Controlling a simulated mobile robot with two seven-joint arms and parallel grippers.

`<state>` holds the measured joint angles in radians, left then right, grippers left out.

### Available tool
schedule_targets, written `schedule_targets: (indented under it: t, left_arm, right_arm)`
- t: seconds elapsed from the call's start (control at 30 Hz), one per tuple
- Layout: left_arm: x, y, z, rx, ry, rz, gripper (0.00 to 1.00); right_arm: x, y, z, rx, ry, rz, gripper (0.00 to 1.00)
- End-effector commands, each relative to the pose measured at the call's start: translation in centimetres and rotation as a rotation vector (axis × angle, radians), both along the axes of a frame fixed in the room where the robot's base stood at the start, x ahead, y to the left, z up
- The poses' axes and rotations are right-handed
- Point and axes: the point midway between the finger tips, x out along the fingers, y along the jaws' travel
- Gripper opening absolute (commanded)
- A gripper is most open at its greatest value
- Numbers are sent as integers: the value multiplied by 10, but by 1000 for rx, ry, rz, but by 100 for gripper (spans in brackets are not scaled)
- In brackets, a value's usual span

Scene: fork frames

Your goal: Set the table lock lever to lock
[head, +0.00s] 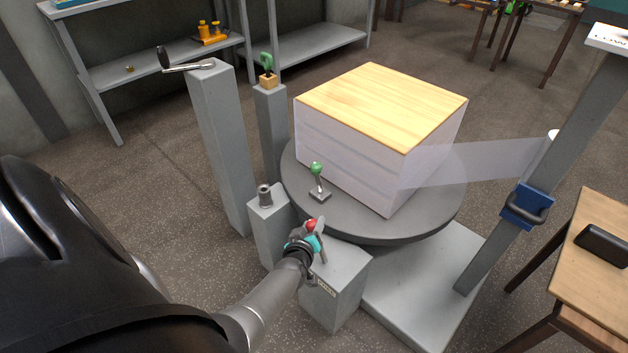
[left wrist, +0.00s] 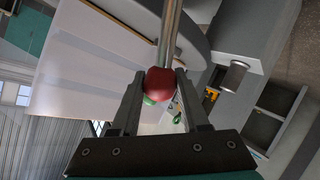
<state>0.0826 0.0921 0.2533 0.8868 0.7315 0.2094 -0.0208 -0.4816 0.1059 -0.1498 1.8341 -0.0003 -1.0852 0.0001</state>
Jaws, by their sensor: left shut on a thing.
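A lever with a red knob (head: 311,225) stands on a low grey box (head: 345,280) in front of the round turntable (head: 430,215). A small label is on the box's front, too small to read. My left gripper (head: 310,234) is at the knob. In the left wrist view the red knob (left wrist: 160,84) sits between the two fingers, which are shut on it, and the metal shaft (left wrist: 171,35) runs up from it. My arm partly hides the lever's base in the head view. My right gripper is not in view.
A wrapped white stack with a wooden top (head: 385,105) stands on the turntable, beside a green-knobbed lever (head: 317,170). Film (head: 475,165) runs from the stack to the mast (head: 535,190) at right. A crank post (head: 218,140) and a short post (head: 268,225) stand left.

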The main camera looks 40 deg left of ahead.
Motion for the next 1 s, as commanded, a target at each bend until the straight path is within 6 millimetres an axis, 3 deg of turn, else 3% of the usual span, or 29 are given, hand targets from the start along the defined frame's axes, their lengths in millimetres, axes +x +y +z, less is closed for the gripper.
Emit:
schedule_targets:
  t: [0.23, 0.27, 0.5, 0.9, 1.0]
  left_arm:
    - [1, 3, 2, -4, -6, 6, 0]
    - [1, 3, 2, -4, -6, 6, 47]
    - [1, 2, 1, -2, -3, 4, 74]
    - [-3, 0, 2, -2, -1, 2, 75]
    - [-7, -3, 5, -2, 0, 2, 75]
  right_arm:
    - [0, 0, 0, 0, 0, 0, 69]
    - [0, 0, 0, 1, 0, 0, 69]
    - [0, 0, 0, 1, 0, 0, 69]
    - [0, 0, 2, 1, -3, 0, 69]
    - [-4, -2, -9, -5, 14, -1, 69]
